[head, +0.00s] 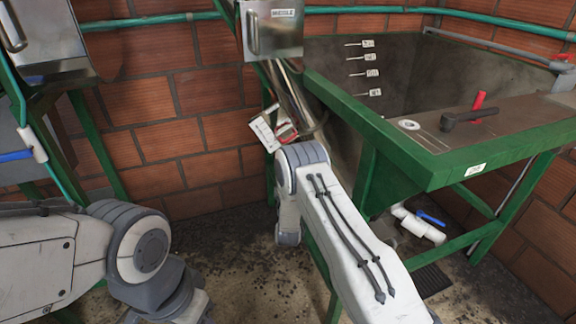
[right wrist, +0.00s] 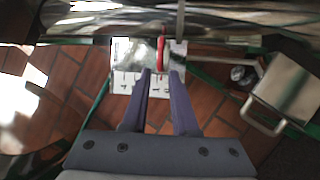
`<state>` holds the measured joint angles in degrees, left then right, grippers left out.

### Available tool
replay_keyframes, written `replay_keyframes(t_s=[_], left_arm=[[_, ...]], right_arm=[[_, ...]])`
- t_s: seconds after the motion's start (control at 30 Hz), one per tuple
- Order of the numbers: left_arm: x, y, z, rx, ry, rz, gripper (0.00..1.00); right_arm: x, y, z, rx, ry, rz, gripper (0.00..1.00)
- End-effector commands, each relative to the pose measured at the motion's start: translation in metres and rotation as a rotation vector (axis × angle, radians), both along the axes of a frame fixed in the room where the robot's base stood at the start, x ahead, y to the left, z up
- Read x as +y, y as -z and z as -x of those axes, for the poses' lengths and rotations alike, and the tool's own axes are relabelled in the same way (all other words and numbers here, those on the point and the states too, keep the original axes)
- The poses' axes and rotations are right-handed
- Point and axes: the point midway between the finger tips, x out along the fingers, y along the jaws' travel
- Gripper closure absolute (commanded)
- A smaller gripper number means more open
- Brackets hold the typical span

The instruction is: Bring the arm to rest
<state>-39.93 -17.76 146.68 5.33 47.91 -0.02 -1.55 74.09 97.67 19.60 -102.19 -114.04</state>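My right arm (head: 345,235) reaches forward in the head view, and its own link hides the gripper there. In the right wrist view my right gripper (right wrist: 160,76) has its two fingers apart with a gap between the tips. A red handle (right wrist: 161,53) shows at the far end of this gap, in front of a white labelled plate (right wrist: 122,52). I cannot tell whether the fingers touch it. The plate (head: 264,133) also shows tilted beside a metal pipe in the head view. My left arm (head: 60,255) is bent at the lower left; its gripper is out of view.
A green-framed hopper (head: 400,150) stands right, with a black lever (head: 470,118) and a red handle (head: 478,101) on its top. A metal box (head: 272,28) hangs above my right arm. A blue-handled valve (head: 430,218) sits below the hopper. Floor (head: 235,225) is open between my arms.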

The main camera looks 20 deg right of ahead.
Motion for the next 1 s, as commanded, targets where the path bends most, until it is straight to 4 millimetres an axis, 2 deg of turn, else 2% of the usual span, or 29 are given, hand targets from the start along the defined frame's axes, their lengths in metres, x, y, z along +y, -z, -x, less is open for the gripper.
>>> replay_keyframes(t_s=[0.23,0.33,0.47,0.57,0.67,0.77,0.87,0.9,0.97,1.0], left_arm=[[0.0,-0.001,0.0,0.0,0.0,0.0,0.5],[0.0,-0.006,0.0,0.0,0.0,0.0,0.5],[0.0,-0.019,0.0,0.0,0.0,0.0,0.5],[0.0,-0.03,0.0,0.0,0.0,0.0,0.5],[0.0,-0.04,0.0,0.0,0.0,0.0,0.5],[0.0,-0.051,0.0,0.0,0.0,0.0,0.5],[0.0,-0.061,0.0,0.0,0.0,0.0,0.5],[0.0,-0.065,0.0,0.0,0.0,0.0,0.5],[0.0,-0.071,0.0,0.0,0.0,0.0,0.5],[0.0,-0.076,0.0,0.0,0.0,0.0,0.5]], right_arm=[[0.002,-0.003,-0.002,0.004,-0.007,-0.011,0.73],[0.016,-0.016,-0.01,0.033,-0.058,-0.083,0.73],[0.061,-0.048,-0.026,0.144,-0.194,-0.305,0.73],[0.11,-0.073,-0.023,0.285,-0.303,-0.535,0.73],[0.159,-0.095,-0.003,0.447,-0.37,-0.758,0.73],[0.202,-0.115,0.036,0.622,-0.391,-0.963,0.73],[0.236,-0.133,0.089,0.803,-0.36,-1.144,0.73],[0.246,-0.139,0.114,0.875,-0.332,-1.209,0.73],[0.258,-0.15,0.155,0.981,-0.274,-1.294,0.73],[0.262,-0.156,0.183,1.048,-0.223,-1.347,0.73]])
